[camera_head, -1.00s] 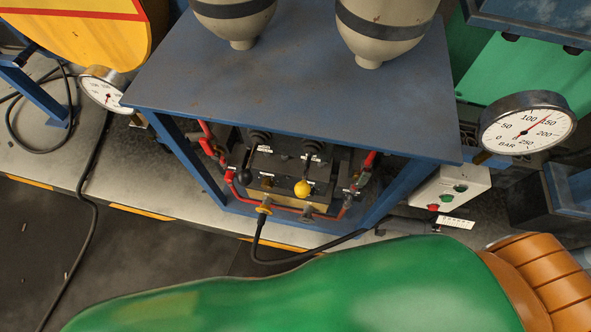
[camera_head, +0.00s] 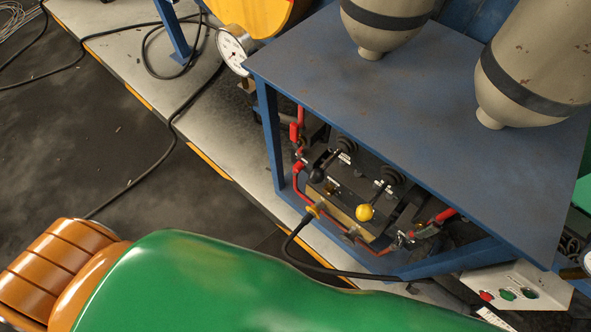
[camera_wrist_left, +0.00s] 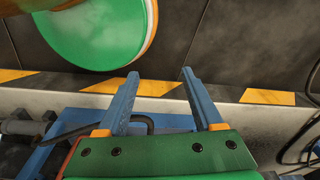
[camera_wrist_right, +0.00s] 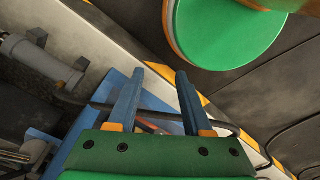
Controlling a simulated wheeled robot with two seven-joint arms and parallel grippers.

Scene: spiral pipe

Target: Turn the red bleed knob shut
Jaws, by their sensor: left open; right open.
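In the head view a black valve block with levers (camera_head: 350,190) sits under a blue bench. Red pipes and handles surround it: a red handle (camera_head: 295,132) at its left and another red handle (camera_head: 445,215) at its right. I cannot tell which red part is the bleed knob. A yellow ball knob (camera_head: 365,212) and a black ball knob (camera_head: 319,175) stand out in front. My left gripper (camera_wrist_left: 160,76) and right gripper (camera_wrist_right: 160,74) are both open and empty, above the floor edge in their wrist views. Neither gripper shows in the head view.
The blue bench top (camera_head: 430,110) overhangs the valves and carries tanks. A white control box (camera_head: 520,290) stands at lower right, a gauge (camera_head: 232,50) at upper left. A black hose (camera_head: 300,262) runs from the valves. The dark floor (camera_head: 190,190) is open at left.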

